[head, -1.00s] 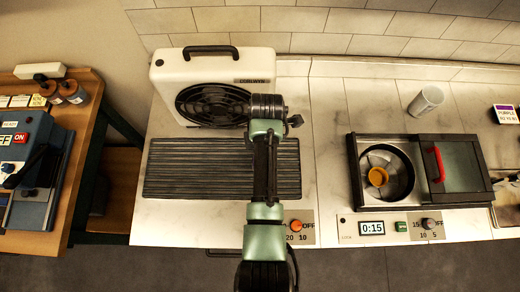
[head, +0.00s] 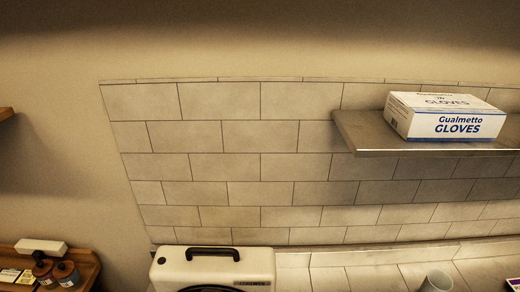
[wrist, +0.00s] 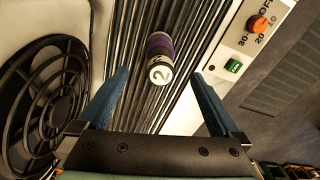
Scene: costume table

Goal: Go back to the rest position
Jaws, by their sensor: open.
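My gripper (wrist: 158,100) shows in the wrist view with its two blue fingers spread wide apart. It is open and holds nothing. In the head view neither my arm nor my gripper is visible.
A black fan grille (wrist: 42,95) is close at the left in the wrist view. An orange knob (wrist: 257,24) and green button (wrist: 233,66) are at the right. The head view shows the white fan unit (head: 212,266), a cup (head: 437,281) and a shelf (head: 440,147) with a glove box (head: 455,122).

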